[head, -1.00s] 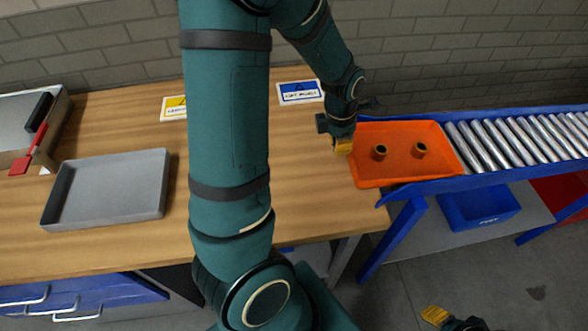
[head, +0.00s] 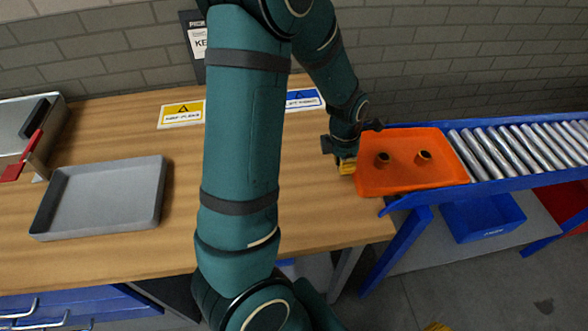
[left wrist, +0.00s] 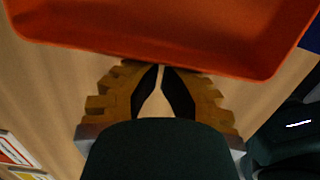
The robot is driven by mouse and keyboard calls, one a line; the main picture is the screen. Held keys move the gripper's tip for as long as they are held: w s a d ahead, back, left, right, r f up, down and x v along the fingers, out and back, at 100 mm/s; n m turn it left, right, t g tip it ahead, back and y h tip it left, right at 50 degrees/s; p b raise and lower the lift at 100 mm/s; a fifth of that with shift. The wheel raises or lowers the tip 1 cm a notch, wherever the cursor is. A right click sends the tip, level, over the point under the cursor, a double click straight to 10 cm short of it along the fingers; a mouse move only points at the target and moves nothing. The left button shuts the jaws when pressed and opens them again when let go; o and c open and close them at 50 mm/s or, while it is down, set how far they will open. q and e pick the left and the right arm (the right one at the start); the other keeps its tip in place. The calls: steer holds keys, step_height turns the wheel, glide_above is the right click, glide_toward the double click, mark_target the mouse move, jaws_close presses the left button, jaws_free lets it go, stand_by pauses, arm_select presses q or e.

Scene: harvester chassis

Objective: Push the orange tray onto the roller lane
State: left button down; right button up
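The orange tray (head: 398,184) sits at the right end of the wooden table, against the left end of the roller lane (head: 530,150). My left gripper (head: 347,165) is at the tray's left edge, fingers pointing down. In the left wrist view its fingertips (left wrist: 160,66) meet with nothing between them, right by the tray's wall (left wrist: 170,70); actual contact is unclear. Only a yellow sliver of my right gripper (head: 438,327) shows at the bottom edge.
An empty grey tray (head: 100,228) lies on the left of the table (head: 330,215). Blue side rails (head: 400,203) flank the lane. A blue bin (head: 483,220) stands below the lane. Yellow (head: 182,114) and blue (head: 305,98) signs lie at the back.

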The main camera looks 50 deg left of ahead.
mark_target(390, 157)
arm_select(q)
steer(key=shift+w+d+f+p, duration=0.1)
steer(key=shift+w+d+p, duration=0.4)
steer(key=shift+w+d, duration=1.45)
steer(key=shift+w+d+f+p, duration=0.15)
steer(key=shift+w+d+p, duration=0.45)
steer(key=shift+w, duration=2.5)
steer(key=shift+w+d+f+p, duration=0.1)
steer(key=shift+w+d+p, duration=0.25)
steer(key=shift+w+d, duration=1.65)
steer(key=shift+w+a, duration=0.55)
steer(key=shift+a, duration=0.05)
arm_select(e)
step_height(390, 157, up, 3)
steer(key=shift+f, duration=0.1)
arm_select(q)
steer(key=shift+s+a+p, duration=0.1)
steer(key=shift+s+a, duration=0.25)
steer(key=shift+s, duration=0.35)
steer(key=shift+s+a+p, duration=0.15)
steer(key=shift+s+a, duration=0.2)
steer(key=shift+s, duration=0.3)
steer(key=shift+s+a+p, duration=0.1)
steer(key=shift+s+a, duration=0.25)
steer(key=shift+s, duration=0.35)
arm_select(e)
steer(key=shift+r, duration=0.4)
